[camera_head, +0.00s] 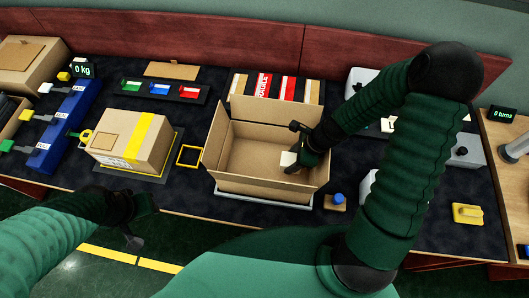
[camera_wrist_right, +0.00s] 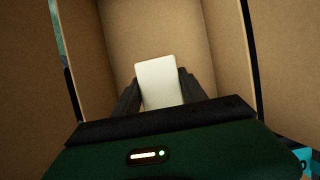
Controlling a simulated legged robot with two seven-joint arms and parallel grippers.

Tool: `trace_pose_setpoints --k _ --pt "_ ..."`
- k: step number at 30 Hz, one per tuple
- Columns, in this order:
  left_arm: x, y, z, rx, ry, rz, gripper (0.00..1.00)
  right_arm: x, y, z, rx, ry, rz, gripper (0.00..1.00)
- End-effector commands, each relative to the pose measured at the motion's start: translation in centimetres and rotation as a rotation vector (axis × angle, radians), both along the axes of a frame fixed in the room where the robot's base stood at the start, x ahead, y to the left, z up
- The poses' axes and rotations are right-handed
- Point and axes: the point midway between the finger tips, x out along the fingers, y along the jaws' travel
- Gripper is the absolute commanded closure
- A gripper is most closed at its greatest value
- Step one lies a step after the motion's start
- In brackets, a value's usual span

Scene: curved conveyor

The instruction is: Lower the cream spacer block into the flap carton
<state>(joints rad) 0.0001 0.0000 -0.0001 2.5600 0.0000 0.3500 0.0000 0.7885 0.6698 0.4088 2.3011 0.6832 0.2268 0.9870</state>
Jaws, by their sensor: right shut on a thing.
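The flap carton (camera_head: 255,185) is an open cardboard box in the middle of the table, with its flaps up. The cream spacer block (camera_head: 288,159) is held inside the carton's opening, toward the right side. My right gripper (camera_head: 292,166) is shut on the block. In the right wrist view the pale block (camera_wrist_right: 157,82) stands between the two dark fingers, with cardboard walls around it. I cannot tell whether the block touches the carton floor. My left gripper (camera_head: 137,240) hangs empty over the floor in front of the table, with its fingers apart.
A taped carton (camera_head: 150,140) stands to the left on a scale with a yellow frame (camera_head: 189,156) beside it.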

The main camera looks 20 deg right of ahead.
Motion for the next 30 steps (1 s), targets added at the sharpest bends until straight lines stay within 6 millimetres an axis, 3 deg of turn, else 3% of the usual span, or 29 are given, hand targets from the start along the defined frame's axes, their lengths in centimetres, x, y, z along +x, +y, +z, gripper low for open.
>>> trace_pose_setpoints --k 30 --pt "0.0 -0.01 -0.75 0.0 0.0 0.0 0.64 0.01 -0.01 -0.93 0.0 0.0 0.0 0.9"
